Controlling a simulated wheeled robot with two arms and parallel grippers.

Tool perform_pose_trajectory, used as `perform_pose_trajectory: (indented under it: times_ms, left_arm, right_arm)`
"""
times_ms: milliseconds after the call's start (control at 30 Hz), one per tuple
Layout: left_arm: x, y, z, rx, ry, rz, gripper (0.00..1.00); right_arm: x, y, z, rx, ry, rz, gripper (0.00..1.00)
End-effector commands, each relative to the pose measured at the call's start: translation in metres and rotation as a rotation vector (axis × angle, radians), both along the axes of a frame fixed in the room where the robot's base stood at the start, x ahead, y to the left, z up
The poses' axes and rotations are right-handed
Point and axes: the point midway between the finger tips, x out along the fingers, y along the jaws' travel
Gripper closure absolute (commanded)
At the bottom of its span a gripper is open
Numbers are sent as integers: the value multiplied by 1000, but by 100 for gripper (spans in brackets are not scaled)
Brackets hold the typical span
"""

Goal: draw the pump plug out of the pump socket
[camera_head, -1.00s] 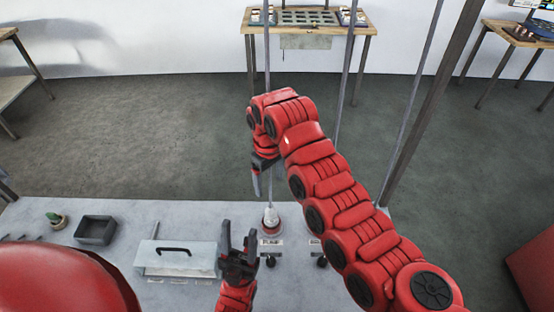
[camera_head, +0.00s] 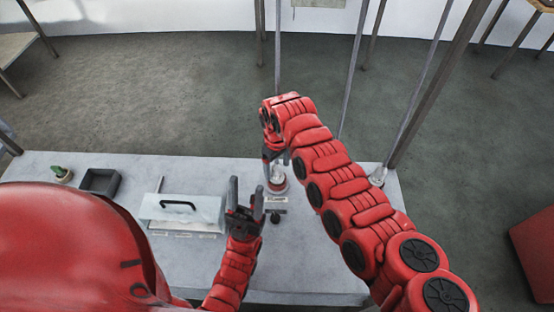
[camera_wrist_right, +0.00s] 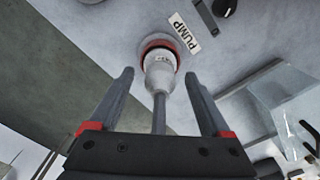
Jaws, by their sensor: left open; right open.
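The pump plug (camera_wrist_right: 160,74) is pale grey and stands in the red-ringed pump socket (camera_wrist_right: 148,42), beside a label reading PUMP (camera_wrist_right: 185,34). Its grey cable (camera_wrist_right: 159,112) runs back between the fingers of my right gripper (camera_wrist_right: 158,92). The gripper is open, one finger on each side, with its tips level with the plug and apart from it. In the head view the plug (camera_head: 277,182) shows just below my right gripper (camera_head: 276,160), partly hidden by it. My left gripper (camera_head: 246,190) is open and empty, left of the socket, pointing away from me.
A black knob (camera_head: 276,217) sits in front of the socket. Another cable's base (camera_head: 378,177) is at the right. My right arm hides the bench between.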

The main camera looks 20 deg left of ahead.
Motion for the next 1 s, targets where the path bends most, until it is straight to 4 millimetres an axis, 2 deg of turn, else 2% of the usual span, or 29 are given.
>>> perform_pose_trajectory:
  times_ms: [33, 133, 467, 900, 1000]
  left_arm:
    - [0, 0, -6, 0, 0, 0, 50]
    - [0, 0, -8, 0, 0, 0, 50]
    - [0, 0, -8, 0, 0, 0, 50]
    - [0, 0, -8, 0, 0, 0, 50]
    - [0, 0, -8, 0, 0, 0, 50]
  right_arm:
    - [-1, 0, -8, -1, 0, 1, 18]
    - [-1, 0, -14, -1, 2, 1, 18]
    - [-1, 0, -15, -1, 2, 1, 18]
    - [-1, 0, -15, -1, 2, 1, 98]
    - [-1, 0, -15, -1, 2, 1, 100]
